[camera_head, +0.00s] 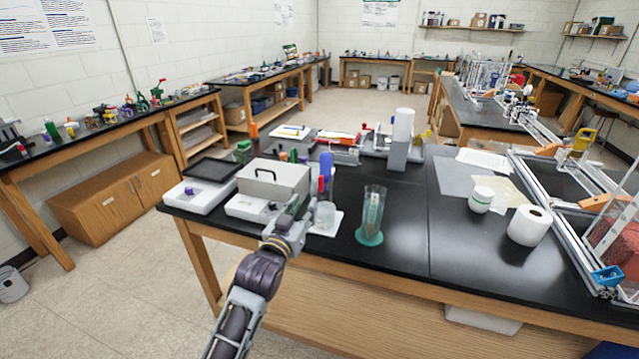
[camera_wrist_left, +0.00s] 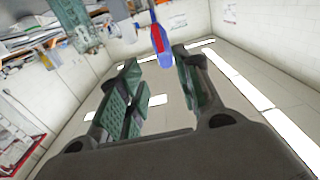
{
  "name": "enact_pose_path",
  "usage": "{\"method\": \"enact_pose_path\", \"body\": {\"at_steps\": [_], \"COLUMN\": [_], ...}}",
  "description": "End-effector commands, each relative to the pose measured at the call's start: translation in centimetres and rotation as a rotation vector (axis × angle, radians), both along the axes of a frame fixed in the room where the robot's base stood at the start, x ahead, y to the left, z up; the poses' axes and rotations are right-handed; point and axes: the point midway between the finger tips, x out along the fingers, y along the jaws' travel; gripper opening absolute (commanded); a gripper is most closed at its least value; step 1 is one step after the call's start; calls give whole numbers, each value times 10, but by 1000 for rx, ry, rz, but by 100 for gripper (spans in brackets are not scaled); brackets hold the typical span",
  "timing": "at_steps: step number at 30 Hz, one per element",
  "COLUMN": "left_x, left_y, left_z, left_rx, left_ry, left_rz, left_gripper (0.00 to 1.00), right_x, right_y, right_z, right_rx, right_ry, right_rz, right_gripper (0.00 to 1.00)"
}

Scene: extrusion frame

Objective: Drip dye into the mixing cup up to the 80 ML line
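A clear cup (camera_head: 325,214), which looks like the mixing cup, stands on a white pad on the black bench. Its graduation lines and contents are too small to read. My left gripper (camera_head: 297,220) is just left of it, at the bench's front edge. The left wrist view shows this gripper (camera_wrist_left: 157,62) open, with nothing between its green pads. Beyond the pads are a red item (camera_wrist_left: 157,38) and a blue bottle (camera_wrist_left: 164,58); the head view shows a blue bottle (camera_head: 326,168) behind the cup. I cannot tell which item holds dye. My right gripper is not in view.
A tall clear cylinder on a teal base (camera_head: 370,237) stands right of the cup. A grey case (camera_head: 272,178) and white instruments crowd the left. The bench between is clear.

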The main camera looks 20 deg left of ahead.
Motion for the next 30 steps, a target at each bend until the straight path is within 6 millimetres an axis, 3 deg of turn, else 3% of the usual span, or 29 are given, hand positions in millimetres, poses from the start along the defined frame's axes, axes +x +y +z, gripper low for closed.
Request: {"method": "enact_pose_path", "body": {"at_steps": [14, 30], "left_x": [8, 51], "left_y": [0, -2], "left_z": [0, 1], "left_rx": [-2, -3], "left_ry": [1, 0], "left_rz": [0, 0], "left_gripper": [34, 34], "right_x": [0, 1], "right_y": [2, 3], "right_z": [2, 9], "right_rx": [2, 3], "right_ry": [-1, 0], "right_rz": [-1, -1], "right_gripper": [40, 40]}}
